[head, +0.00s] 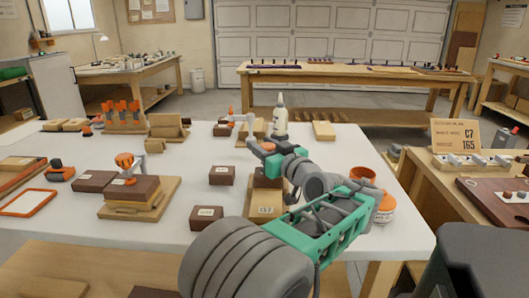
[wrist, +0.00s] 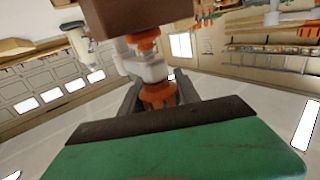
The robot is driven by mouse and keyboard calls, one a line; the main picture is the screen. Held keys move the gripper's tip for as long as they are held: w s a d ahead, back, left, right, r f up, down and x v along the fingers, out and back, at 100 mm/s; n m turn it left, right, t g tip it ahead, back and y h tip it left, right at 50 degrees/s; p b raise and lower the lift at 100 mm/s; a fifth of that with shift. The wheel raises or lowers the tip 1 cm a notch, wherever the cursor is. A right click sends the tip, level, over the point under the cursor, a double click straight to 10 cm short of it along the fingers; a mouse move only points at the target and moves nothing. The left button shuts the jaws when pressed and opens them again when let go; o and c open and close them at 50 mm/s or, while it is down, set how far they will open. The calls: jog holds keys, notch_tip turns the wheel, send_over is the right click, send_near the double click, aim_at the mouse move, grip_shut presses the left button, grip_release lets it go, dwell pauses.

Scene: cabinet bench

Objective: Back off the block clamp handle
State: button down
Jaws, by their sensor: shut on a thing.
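The orange clamp handle (wrist: 158,95) sits between the two dark fingers of my gripper (wrist: 158,92) in the wrist view, and the fingers are shut on it. A pale grey part of the clamp (wrist: 152,70) adjoins the handle. A brown block (wrist: 138,16) is close by at the top of the wrist view. In the head view my gripper (head: 262,150) is over the white table, beyond a brown block stack (head: 265,200) on a wooden base. My arm partly hides the clamp and stack there.
Another clamp with an orange top (head: 127,161) stands on brown blocks at the left. Loose brown blocks (head: 222,175) lie beside my arm. A white bottle (head: 280,120) stands behind my gripper, and orange-and-white containers (head: 384,208) stand to its right. The white table (head: 330,150) has clear room at the back right.

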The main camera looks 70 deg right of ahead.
jog(key=shift+f+n+t+y, duration=0.1)
jog(key=shift+n+t+y, duration=0.2)
jog(key=c, duration=0.9)
grip_release()
jog(key=shift+w, duration=0.1)
